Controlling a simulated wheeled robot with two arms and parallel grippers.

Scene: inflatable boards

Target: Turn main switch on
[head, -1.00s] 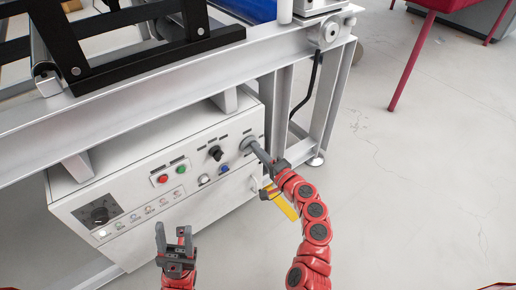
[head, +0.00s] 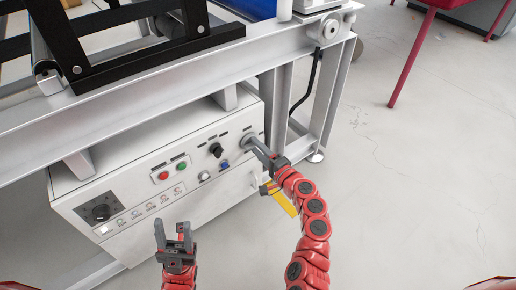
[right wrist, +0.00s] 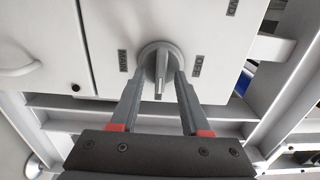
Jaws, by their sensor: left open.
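The main switch (right wrist: 161,62) is a round grey rotary knob with a raised bar handle on the white control box (head: 150,178). In the head view the switch (head: 247,139) is at the box's upper right corner, partly hidden by my right gripper (head: 261,149). In the right wrist view my right gripper (right wrist: 160,78) is open, one finger on each side of the knob's bar. Gaps show between bar and fingers. The bar points along the fingers. Printed labels sit on both sides of the knob. My left gripper (head: 173,234) is open and empty in front of the box.

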